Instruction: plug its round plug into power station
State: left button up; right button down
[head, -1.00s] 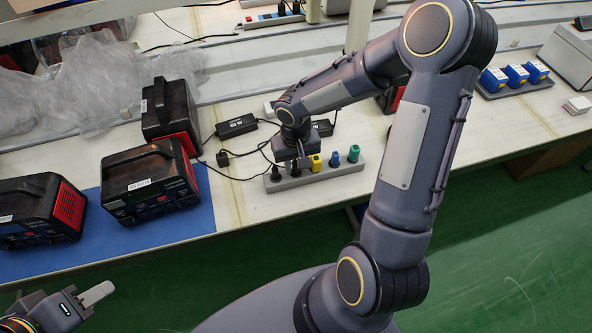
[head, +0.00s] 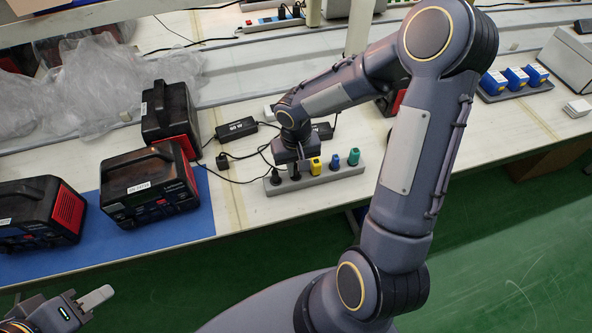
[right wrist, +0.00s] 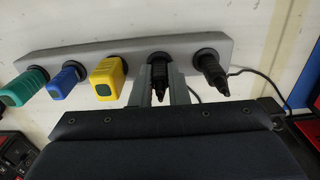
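A grey power strip (head: 318,176) lies near the front edge of the workbench, with black, yellow, blue and green plugs in it. My right gripper (right wrist: 159,88) points down at the strip. Its fingers lie close against both sides of a black plug (right wrist: 158,72), which is seated in the strip beside the yellow one. Another black plug (right wrist: 209,68) with a cable sits at the strip's end. Black-and-red power stations (head: 150,186) stand to the left; their sockets are too small to make out. My left gripper (head: 96,298) is at the bottom left, away from the bench, its opening unclear.
A blue mat (head: 160,232) lies under the nearer power stations. Black adapters (head: 236,129) and loose cables lie behind the strip. Crumpled clear plastic (head: 90,85) is at the back left. A tray with blue boxes (head: 516,77) is at the right. Green floor lies in front.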

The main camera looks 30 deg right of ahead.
aim_at(295, 166)
jog(key=shift+r+p, duration=2.05)
jog(key=shift+r, duration=1)
